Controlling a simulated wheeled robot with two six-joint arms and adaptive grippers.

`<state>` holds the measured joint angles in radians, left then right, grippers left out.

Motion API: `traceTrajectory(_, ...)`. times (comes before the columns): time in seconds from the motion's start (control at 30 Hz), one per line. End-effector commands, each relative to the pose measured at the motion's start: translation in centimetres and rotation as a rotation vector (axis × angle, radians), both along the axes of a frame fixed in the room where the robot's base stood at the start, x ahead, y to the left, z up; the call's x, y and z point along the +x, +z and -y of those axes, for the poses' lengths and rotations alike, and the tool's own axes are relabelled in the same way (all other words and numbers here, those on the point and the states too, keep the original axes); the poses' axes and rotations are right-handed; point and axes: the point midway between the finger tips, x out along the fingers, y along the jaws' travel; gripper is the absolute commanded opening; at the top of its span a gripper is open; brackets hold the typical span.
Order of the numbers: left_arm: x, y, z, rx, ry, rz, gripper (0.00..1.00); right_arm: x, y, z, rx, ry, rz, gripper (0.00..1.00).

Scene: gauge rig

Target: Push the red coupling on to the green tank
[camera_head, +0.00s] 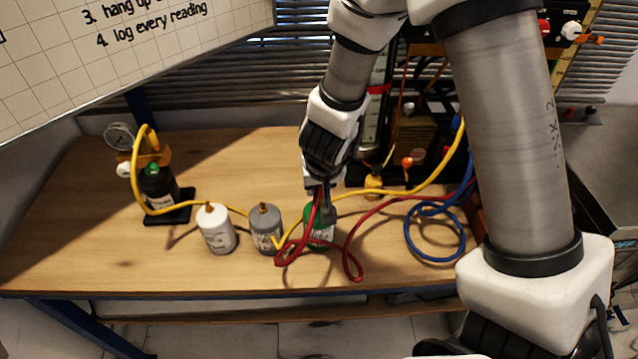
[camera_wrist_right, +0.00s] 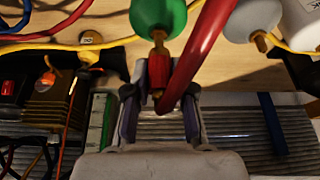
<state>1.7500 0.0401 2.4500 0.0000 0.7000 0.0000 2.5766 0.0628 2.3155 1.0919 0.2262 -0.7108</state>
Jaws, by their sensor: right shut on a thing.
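The green tank (camera_head: 322,238) stands upright at the table's front, rightmost of three small tanks. Its green body also shows at the top of the right wrist view (camera_wrist_right: 158,14), with a brass fitting facing my gripper. My right gripper (camera_head: 318,188) is directly above the tank, pointing down. In the wrist view its fingers (camera_wrist_right: 158,100) are shut on the red coupling (camera_wrist_right: 158,97) at the end of the red hose (camera_wrist_right: 200,42). The coupling looks in line with the brass fitting; I cannot tell whether it is seated. My left gripper is not in view.
A grey tank (camera_head: 266,232) and a white tank (camera_head: 217,232) stand to the left. A yellow hose (camera_head: 418,183) runs behind them, and a blue hose (camera_head: 436,255) lies coiled at right. A black bottle with a gauge (camera_head: 158,187) stands further left.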

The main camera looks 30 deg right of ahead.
Motion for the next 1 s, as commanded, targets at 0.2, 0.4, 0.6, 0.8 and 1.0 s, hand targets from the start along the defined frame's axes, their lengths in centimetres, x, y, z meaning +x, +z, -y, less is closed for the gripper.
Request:
traceTrajectory(0.2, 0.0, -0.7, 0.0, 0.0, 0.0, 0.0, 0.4, 0.0, -0.8, 0.0, 0.0, 0.0, 0.0, 0.0)
traceTrajectory(0.4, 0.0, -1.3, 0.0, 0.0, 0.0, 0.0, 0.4, 0.0, -1.4, 0.0, 0.0, 0.0, 0.0, 0.0)
traceTrajectory(0.6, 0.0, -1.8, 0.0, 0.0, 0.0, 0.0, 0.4, 0.0, -2.0, 0.0, 0.0, 0.0, 0.0, 0.0)
traceTrajectory(0.8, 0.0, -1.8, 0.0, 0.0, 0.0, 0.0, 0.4, 0.0, -2.1, 0.0, 0.0, 0.0, 0.0, 0.0)
traceTrajectory(1.0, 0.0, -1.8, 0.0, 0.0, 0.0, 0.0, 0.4, 0.0, -2.1, 0.0, 0.0, 0.0, 0.0, 0.0)
